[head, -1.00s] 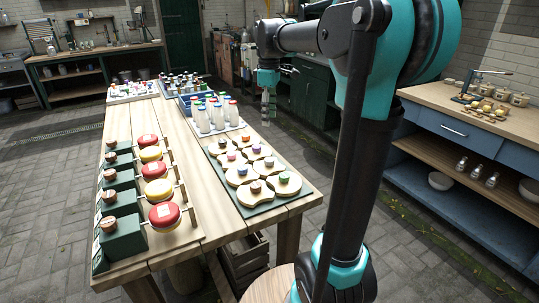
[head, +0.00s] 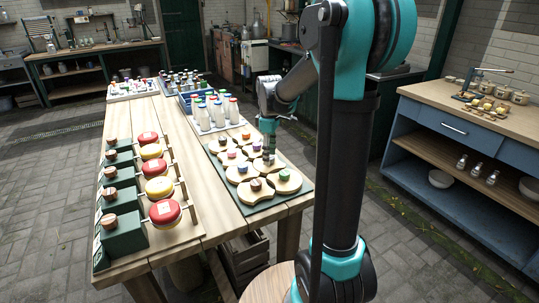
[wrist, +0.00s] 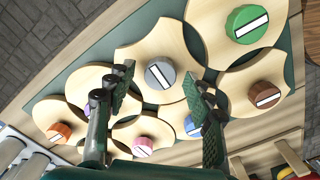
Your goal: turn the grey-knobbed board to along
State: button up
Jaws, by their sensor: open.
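The grey-knobbed board (wrist: 139,60) is a pale wooden board with curved cut-outs, in the upper middle of the wrist view. Its grey knob (wrist: 160,73) bears a white stripe that slants from upper left to lower right there. My gripper (wrist: 159,82) is open, with one finger on each side of the grey knob in that view; I cannot tell whether they touch it. In the head view my gripper (head: 268,156) is low over the right side of the green tray (head: 259,211), hiding most of the grey knob.
Neighbouring boards fit closely around it, with a green knob (wrist: 247,22), a brown knob (wrist: 265,95), a pink knob (wrist: 147,143) and others. White bottles (head: 205,118) stand behind the tray. Red and yellow round pieces (head: 165,212) stand on a rack at left.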

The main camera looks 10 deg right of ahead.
jog(key=shift+f, duration=0.2)
jog(key=c, duration=1.2)
jog(key=shift+o, duration=0.2)
